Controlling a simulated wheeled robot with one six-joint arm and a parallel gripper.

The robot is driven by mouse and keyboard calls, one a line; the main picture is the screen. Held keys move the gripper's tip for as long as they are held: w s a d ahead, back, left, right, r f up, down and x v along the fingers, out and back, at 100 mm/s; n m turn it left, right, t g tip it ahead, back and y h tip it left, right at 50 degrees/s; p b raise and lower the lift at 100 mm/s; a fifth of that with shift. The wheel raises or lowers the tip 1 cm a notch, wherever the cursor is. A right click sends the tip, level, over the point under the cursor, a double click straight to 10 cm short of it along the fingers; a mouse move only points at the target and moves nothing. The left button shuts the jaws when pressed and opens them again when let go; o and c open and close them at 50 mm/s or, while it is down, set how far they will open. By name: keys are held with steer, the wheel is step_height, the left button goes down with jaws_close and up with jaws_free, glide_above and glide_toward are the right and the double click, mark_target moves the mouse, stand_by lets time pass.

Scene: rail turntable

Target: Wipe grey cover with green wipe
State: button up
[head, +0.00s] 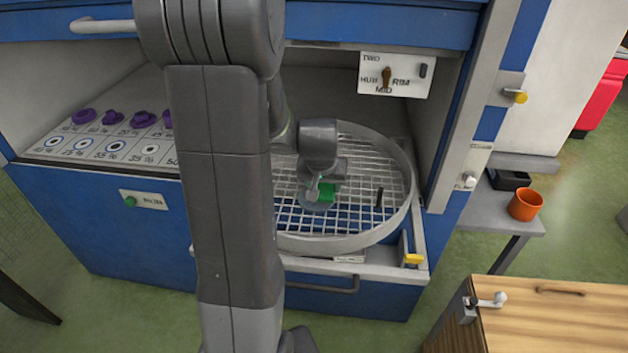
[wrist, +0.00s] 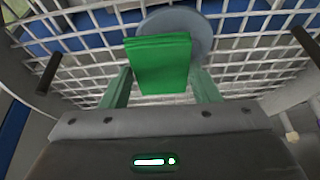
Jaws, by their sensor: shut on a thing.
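The green wipe (wrist: 160,62) is held between the fingers of my gripper (wrist: 162,85). In the head view the wipe (head: 327,191) shows as a small green patch below my wrist. The grey cover (wrist: 185,22) is a round disc on the wire grid, just beyond the wipe in the wrist view. In the head view the cover (head: 314,203) is partly hidden by my gripper (head: 322,190). The wipe overlaps the cover in the wrist view; whether they touch, I cannot tell.
The round turntable basket (head: 345,242) has a raised rim and dark upright pegs (head: 379,197). An orange cup (head: 525,204) stands on a side shelf at right.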

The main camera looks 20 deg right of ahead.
steer(key=shift+s+d, duration=0.1)
steer(key=shift+d, duration=0.1)
steer(key=shift+w+a+f+b, duration=0.1)
steer(key=shift+w+a+b, duration=0.35)
steer(key=shift+w+a, duration=0.45)
steer(key=shift+w+a+b, duration=0.4)
steer(key=shift+w+a, duration=0.15)
steer(key=shift+a, duration=0.5)
steer(key=shift+s+d+p, duration=0.3)
steer(key=shift+s+d, duration=0.45)
steer(key=shift+d, duration=0.25)
steer(key=shift+s+d+p, duration=0.3)
steer(key=shift+s+d, duration=0.45)
steer(key=shift+d, duration=0.25)
steer(key=shift+r, duration=0.2)
step_height(320, 180, up, 8)
steer(key=p, duration=0.5)
steer(key=shift+p, duration=0.4)
